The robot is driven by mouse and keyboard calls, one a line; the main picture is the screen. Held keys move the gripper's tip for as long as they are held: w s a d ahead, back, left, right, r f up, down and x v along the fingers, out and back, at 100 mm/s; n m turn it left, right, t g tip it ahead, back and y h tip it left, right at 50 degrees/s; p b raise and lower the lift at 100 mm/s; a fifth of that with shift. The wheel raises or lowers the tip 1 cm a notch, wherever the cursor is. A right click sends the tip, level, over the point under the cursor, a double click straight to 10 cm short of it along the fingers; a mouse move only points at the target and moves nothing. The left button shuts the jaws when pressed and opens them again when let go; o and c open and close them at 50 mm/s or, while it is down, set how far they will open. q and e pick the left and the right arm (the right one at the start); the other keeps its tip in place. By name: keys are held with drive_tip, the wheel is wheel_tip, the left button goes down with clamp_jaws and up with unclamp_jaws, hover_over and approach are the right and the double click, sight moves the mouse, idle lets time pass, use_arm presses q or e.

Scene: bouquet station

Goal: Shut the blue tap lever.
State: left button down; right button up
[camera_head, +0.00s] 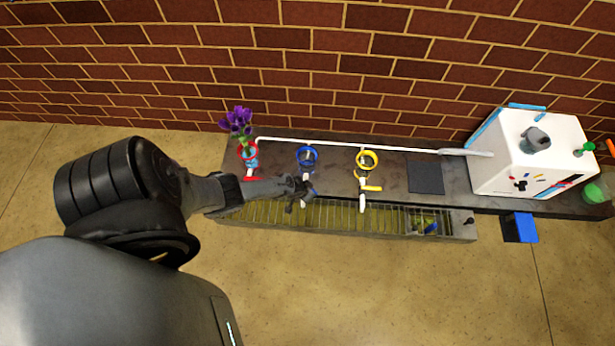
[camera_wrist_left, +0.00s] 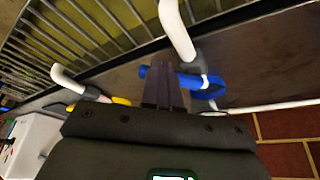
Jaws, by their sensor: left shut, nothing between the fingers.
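The blue tap stands in the middle of three taps on the dark shelf, with a blue ring (camera_head: 307,156) around it in the head view. My left gripper (camera_head: 302,186) is at this tap and hides most of its lever there. In the left wrist view the blue lever (camera_wrist_left: 188,80) lies crosswise by the shut, empty fingers (camera_wrist_left: 164,80) of my left gripper. They overlap it; I cannot tell whether they touch. The tap's white spout (camera_wrist_left: 177,28) rises beside the fingertips, and more blue (camera_wrist_left: 212,89) shows to the right. My right gripper is out of view.
A red lever (camera_head: 251,179) is to the left, below purple flowers (camera_head: 237,122); a yellow lever (camera_head: 372,188) is to the right. A slatted trough (camera_head: 340,217) runs along the front. A white box (camera_head: 530,150) stands at the right, a brick wall behind.

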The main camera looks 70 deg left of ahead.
use_arm(q)
drive_tip(key=shift+w+d+n+y, duration=0.25)
drive_tip(key=shift+w+n, duration=0.35)
drive_tip(key=shift+n, duration=0.4)
drive_tip(key=n, duration=0.1)
drive_tip(key=w+n+y, duration=0.1)
drive_tip(key=shift+w+a+f+n+g+b, duration=0.2)
drive_tip(key=shift+n+g+b, duration=0.1)
drive_tip(key=shift+g+b, duration=0.1)
drive_tip(key=shift+w+a+n+g+y+b, duration=0.1)
drive_tip(key=shift+w+n+g+y+b, duration=0.15)
drive_tip(key=shift+n, duration=0.3)
drive_tip(key=shift+w+a+n+g+b, duration=0.1)
drive_tip(key=shift+w+n, duration=0.2)
drive_tip(key=shift+n, duration=0.25)
drive_tip(key=shift+w+a+r+n+g+b, duration=0.1)
drive_tip(key=shift+w+a+n+g+b, duration=0.2)
drive_tip(key=shift+n, duration=0.4)
drive_tip(key=shift+r, duration=0.1)
